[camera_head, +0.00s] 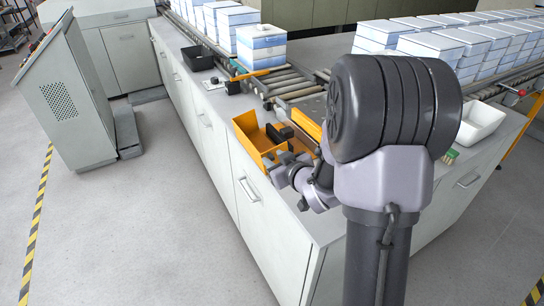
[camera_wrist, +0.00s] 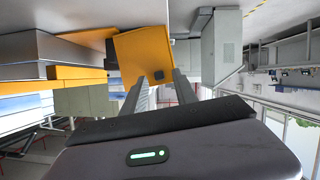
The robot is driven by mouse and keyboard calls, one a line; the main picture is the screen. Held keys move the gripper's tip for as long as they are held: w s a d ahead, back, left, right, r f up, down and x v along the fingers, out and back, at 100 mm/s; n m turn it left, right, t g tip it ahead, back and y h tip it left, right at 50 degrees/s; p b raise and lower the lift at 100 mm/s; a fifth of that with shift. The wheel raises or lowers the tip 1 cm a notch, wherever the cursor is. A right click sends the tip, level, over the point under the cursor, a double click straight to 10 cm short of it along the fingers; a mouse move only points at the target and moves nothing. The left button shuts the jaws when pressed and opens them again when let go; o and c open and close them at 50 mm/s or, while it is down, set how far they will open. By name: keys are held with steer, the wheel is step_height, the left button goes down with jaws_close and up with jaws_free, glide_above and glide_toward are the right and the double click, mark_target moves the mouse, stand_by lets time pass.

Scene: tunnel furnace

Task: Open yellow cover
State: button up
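The yellow cover (camera_head: 246,128) is on the long grey counter, just left of my arm in the head view. It shows as a tilted yellow panel with a darker yellow part beside it. In the wrist view the yellow cover (camera_wrist: 140,50) is a flat panel just beyond my fingers, with a small dark square (camera_wrist: 158,75) near its edge. My gripper (camera_wrist: 159,82) is open, its two dark fingers apart on either side of that square. In the head view my gripper (camera_head: 279,133) is close over the cover. Contact cannot be told, and my wrist hides part of the cover.
Another yellow part (camera_head: 306,124) is right of the gripper, partly behind my arm. A black bin (camera_head: 197,58) and a white bin (camera_head: 480,122) stand on the counter. Roller conveyors carry stacked white-blue boxes (camera_head: 262,46). A control console (camera_head: 68,98) stands left; the floor before it is clear.

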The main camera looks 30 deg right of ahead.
steer(key=shift+c, duration=0.2)
jaws_close()
steer(key=shift+r, duration=0.1)
stand_by(1.0)
steer(key=shift+d+r, duration=0.1)
steer(key=shift+r, duration=0.05)
steer(key=shift+d+r+m+y+p, duration=0.35)
steer(key=shift+d+m+p, duration=0.15)
steer(key=shift+p, duration=0.4)
steer(key=shift+d+r+m+y+p, duration=0.35)
steer(key=shift+d+p, duration=0.2)
steer(key=shift+p, duration=0.3)
